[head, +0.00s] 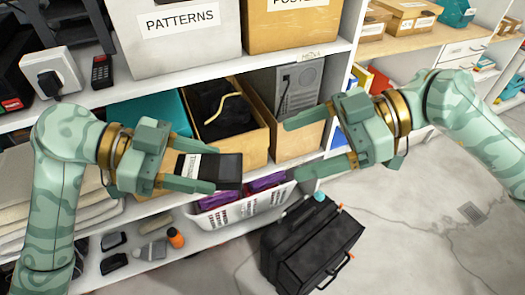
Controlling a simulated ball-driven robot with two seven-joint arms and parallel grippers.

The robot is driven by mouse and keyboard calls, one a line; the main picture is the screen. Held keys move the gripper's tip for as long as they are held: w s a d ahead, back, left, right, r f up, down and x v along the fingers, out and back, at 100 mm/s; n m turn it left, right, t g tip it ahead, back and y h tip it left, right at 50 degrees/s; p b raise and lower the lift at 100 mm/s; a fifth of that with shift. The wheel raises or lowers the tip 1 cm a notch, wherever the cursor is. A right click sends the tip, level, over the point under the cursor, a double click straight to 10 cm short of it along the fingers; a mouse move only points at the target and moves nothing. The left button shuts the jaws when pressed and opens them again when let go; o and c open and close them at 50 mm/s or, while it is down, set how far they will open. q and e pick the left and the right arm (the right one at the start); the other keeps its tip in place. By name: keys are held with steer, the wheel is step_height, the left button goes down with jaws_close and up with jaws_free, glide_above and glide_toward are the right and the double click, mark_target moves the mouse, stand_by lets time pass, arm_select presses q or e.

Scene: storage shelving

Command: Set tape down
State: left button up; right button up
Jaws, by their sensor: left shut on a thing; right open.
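My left gripper (204,172) is shut on a dark box-like item, the tape (228,170), with a white label whose lettering is partly hidden by the fingers. It is held in front of the shelving, tilted a little, and looks clear of the shelf boards. My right gripper (292,149) is open and empty, its fingers pointing left towards the shelf bins. A gap lies between the two grippers.
An open cardboard bin (246,150) holds dark items and a yellow cord. A white basket (240,208) with purple items sits below. A black toolbox (312,250) stands on the floor. A white bin (180,50) marked PATTERNS sits above. Open floor (430,230) lies to the right.

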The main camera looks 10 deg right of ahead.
mark_target(242, 165)
steer(key=x, duration=1.1)
steer(key=shift+w+a, duration=0.1)
steer(key=shift+a, duration=0.3)
steer(key=c, duration=0.7)
steer(key=o, duration=0.7)
steer(key=v, duration=1.2)
